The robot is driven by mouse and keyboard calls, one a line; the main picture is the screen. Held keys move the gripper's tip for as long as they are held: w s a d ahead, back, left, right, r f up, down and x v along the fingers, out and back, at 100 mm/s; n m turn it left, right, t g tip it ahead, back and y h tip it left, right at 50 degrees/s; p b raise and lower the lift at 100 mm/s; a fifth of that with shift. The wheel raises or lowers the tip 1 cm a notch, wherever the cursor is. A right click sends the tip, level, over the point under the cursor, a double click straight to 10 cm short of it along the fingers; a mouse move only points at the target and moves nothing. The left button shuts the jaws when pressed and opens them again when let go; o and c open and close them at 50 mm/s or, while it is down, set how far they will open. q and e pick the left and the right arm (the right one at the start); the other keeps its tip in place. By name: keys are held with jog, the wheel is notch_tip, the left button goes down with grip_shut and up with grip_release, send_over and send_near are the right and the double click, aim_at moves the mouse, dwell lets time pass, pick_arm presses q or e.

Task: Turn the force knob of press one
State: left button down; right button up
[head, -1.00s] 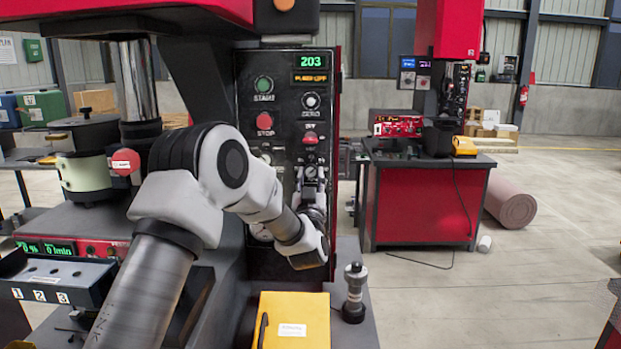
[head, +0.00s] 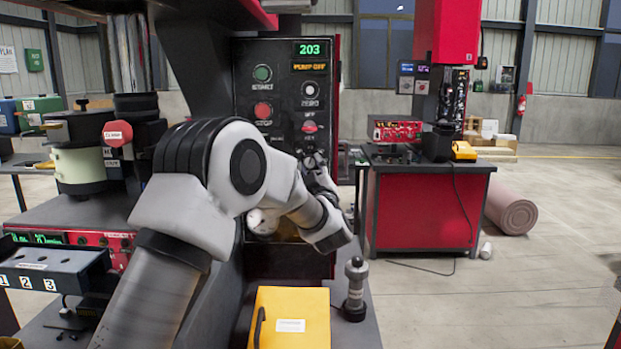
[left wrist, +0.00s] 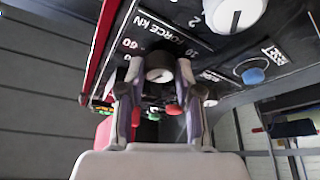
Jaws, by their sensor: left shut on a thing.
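The press one control panel (head: 288,75) faces me in the head view, with a green display reading 203 and an amber PUMP OFF display. The force knob (left wrist: 160,63) is dark with a lighter front edge, beside the FORCE kN lettering and a 60 mark in the left wrist view. My left gripper (left wrist: 158,82) is shut on it, one finger on each side. In the head view my left gripper (head: 314,162) is at the lower right of the panel and hides the knob. My right gripper is not in view.
A white knob (left wrist: 236,14) and a blue RESET button (left wrist: 253,75) are close beside the fingers.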

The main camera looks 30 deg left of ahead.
pick_arm(q)
jog(key=shift+r+n+g+y+b, duration=0.1)
jog(key=shift+n+g+y+b, duration=0.25)
jog(key=shift+n, duration=0.6)
jog(key=shift+r+n+g+y+b, duration=0.15)
jog(key=shift+n+g+b, duration=0.15)
jog(key=shift+n+g, duration=0.45)
jog(key=shift+n, duration=0.3)
jog(key=c, duration=1.1)
grip_release()
jog(key=o, duration=0.3)
jog(key=shift+w+f, duration=0.15)
jog(key=shift+w, duration=0.05)
jog(key=shift+o, duration=0.2)
